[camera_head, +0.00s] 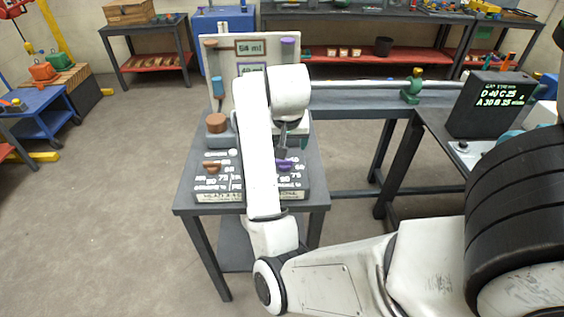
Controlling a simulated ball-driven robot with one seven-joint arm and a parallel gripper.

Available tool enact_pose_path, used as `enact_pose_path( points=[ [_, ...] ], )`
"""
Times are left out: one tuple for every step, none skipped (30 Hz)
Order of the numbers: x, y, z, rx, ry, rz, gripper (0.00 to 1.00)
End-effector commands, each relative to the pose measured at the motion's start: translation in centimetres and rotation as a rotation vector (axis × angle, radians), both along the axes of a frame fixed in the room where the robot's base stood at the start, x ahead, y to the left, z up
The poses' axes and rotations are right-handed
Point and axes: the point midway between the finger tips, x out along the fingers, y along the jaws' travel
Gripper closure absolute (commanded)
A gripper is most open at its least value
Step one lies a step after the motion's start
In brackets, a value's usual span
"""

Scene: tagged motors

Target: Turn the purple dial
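The purple dial (285,165) is on the right part of the grey console (205,190) on a small dark table, with white numbers around it. My gripper (282,154) points down right above or at the purple dial. It is small and partly behind my arm, so I cannot tell whether its fingers touch the dial or how far apart they are. A brown dial (212,167) sits on the left of the same console. My white forearm hides the console's middle.
An upright panel (222,62) with small displays stands behind the console. A brown round knob (216,122) is at the console's back left. A dark display box (490,105) stands on the right bench (440,125). The floor at left is open.

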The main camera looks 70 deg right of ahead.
Motion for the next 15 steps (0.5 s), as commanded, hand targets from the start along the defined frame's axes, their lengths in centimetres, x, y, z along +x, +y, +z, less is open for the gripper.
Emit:
enact_pose_path(
  points=[
    [0.0,-0.3,-1.2,0.0,0.002,0.0,0.17],
    [0.0,-0.4,-1.6,0.0,0.003,-0.001,0.17],
    [0.1,-0.6,-2.1,0.0,0.003,0.001,0.17],
    [0.2,-0.7,-2.5,0.0,0.002,-0.001,0.17],
    [0.3,-0.9,-2.9,-0.001,0.002,-0.001,0.17],
    [0.3,-1.1,-3.4,-0.001,0.002,-0.001,0.17],
    [0.4,-1.2,-3.8,-0.001,0.002,0.0,0.17],
    [0.5,-1.3,-4.1,-0.001,0.002,0.001,0.17],
    [0.5,-1.5,-4.6,-0.001,0.002,0.001,0.17],
    [0.6,-1.6,-4.9,0.0,0.003,0.001,0.17],
    [0.7,-1.8,-5.0,0.0,0.005,0.003,0.17],
    [0.8,-2.0,-5.7,0.002,0.006,0.003,0.17],
    [0.9,-2.2,-6.1,0.001,0.005,0.004,0.17],
    [1.0,-2.3,-6.5,0.002,0.004,0.004,0.17],
    [1.1,-2.6,-7.0,0.001,0.003,0.003,0.17]
  ],
)
